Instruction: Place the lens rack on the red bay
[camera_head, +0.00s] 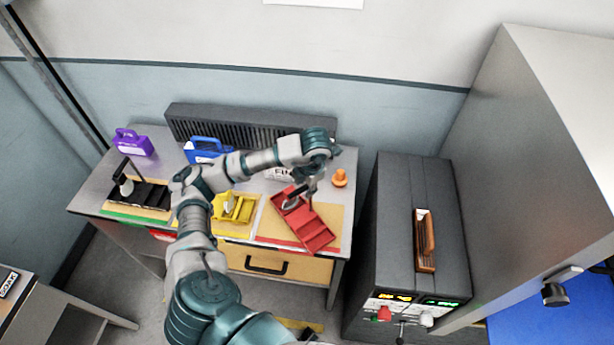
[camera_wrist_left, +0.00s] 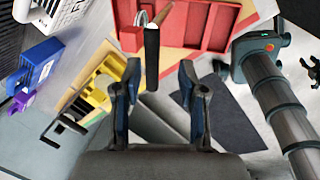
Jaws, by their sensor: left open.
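A red rack (camera_head: 311,231) with compartments, which I take to be the lens rack, lies slanted on the tan red bay (camera_head: 334,213) at the bench's right. The bay's red strip shows along its front edge. In the left wrist view, the red rack (camera_wrist_left: 212,22) is at the top, and its dark upright handle (camera_wrist_left: 151,62) stands in front of my fingers. My left gripper (camera_head: 298,196) is over the rack's upper end. In the wrist view, its fingers (camera_wrist_left: 158,85) are apart, with the handle's lower end around the gap between them. My right gripper is not in view.
A yellow rack (camera_head: 236,209) sits left of the red one, and a black rack (camera_head: 150,194) is at the far left. Blue (camera_head: 203,150) and purple (camera_head: 133,143) cases stand behind. An orange object (camera_head: 340,178) is right of the gripper. A dark cabinet (camera_head: 400,232) stands right of the bench.

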